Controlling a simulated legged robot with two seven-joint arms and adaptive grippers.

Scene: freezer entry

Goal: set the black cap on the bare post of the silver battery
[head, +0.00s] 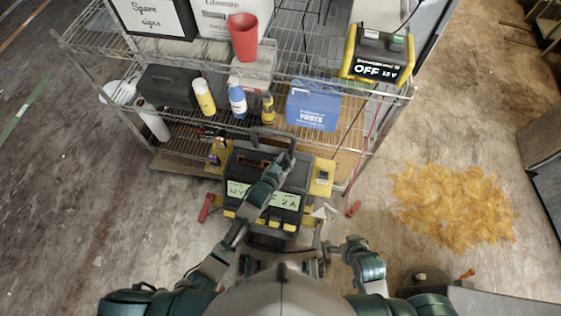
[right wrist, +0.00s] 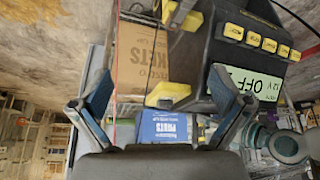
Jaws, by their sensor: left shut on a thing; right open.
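My left arm reaches up across the black-and-yellow charger (head: 238,160) in the head view. My left gripper (head: 288,158) is shut near the right end of the charger's dark handle (head: 268,132). I cannot make out what it holds, and the arm hides part of the charger front. My right gripper (head: 328,246) is low, to the right of the charger's lower front. In the right wrist view the right gripper (right wrist: 160,80) is open, its fingers wide apart with nothing between them. I cannot make out the black cap, the silver battery or its post in either view.
A wire shelf (head: 85,42) stands behind the charger with bottles, a red cup (head: 243,38), a blue parts box (head: 313,106) and another charger (head: 378,55). A cardboard box (right wrist: 145,60) shows in the right wrist view. Yellow granules (head: 452,203) cover floor at right.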

